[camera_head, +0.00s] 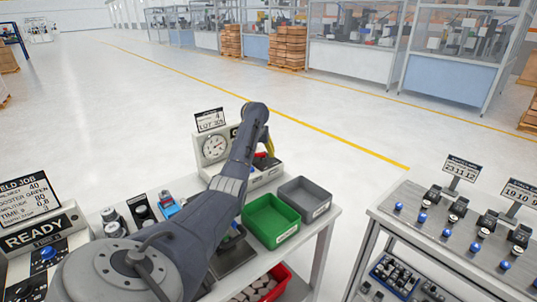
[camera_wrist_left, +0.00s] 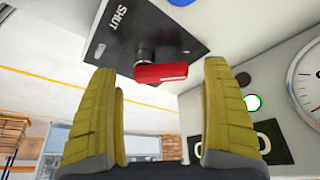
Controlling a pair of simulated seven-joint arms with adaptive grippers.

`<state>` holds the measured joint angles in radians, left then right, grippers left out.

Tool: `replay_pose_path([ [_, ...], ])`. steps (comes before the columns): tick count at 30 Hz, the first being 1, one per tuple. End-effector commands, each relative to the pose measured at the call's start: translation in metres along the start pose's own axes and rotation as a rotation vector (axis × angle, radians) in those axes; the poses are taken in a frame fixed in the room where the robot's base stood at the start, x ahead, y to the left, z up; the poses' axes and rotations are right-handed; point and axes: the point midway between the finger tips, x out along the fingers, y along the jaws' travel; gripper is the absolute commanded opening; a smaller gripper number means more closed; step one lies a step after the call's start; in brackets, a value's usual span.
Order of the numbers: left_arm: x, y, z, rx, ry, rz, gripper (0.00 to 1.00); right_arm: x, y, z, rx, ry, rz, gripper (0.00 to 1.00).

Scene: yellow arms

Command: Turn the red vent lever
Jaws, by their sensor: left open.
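The red vent lever (camera_wrist_left: 161,73) sits on a dark plate (camera_wrist_left: 125,30) marked SHUT in the left wrist view. It lies crosswise, beyond and between my fingertips, with a gap to each finger. In the head view a bit of red lever (camera_head: 261,155) shows beside the gauge box (camera_head: 216,150), mostly hidden by my arm. My left gripper (camera_wrist_left: 160,66) is open and empty, its two yellow fingers apart. In the head view only a little of the left gripper (camera_head: 268,144) shows past my arm. My right gripper is not in view.
A round gauge (camera_wrist_left: 310,82) and a green light (camera_wrist_left: 253,102) sit close to the right finger. On the bench, a green bin (camera_head: 270,221) and a grey bin (camera_head: 305,199) stand near my arm. A second table (camera_head: 460,245) is at right.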

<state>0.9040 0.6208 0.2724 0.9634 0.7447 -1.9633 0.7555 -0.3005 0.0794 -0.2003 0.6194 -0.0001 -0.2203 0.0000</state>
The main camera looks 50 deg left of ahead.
Motion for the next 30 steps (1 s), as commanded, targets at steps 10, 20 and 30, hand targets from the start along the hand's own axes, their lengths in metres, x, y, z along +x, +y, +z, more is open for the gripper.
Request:
replay_pose_path([
  [10, 0.0076, -0.0114, 0.0010, -0.010, 0.001, -0.005, 0.82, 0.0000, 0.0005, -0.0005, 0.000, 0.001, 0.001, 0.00],
  [20, 0.0075, -0.0110, 0.0011, -0.010, 0.000, -0.005, 0.62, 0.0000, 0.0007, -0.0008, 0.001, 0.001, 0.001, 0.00],
  [30, 0.0074, -0.0110, 0.0011, -0.010, 0.000, -0.005, 0.27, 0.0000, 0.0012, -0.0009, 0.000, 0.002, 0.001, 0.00],
])
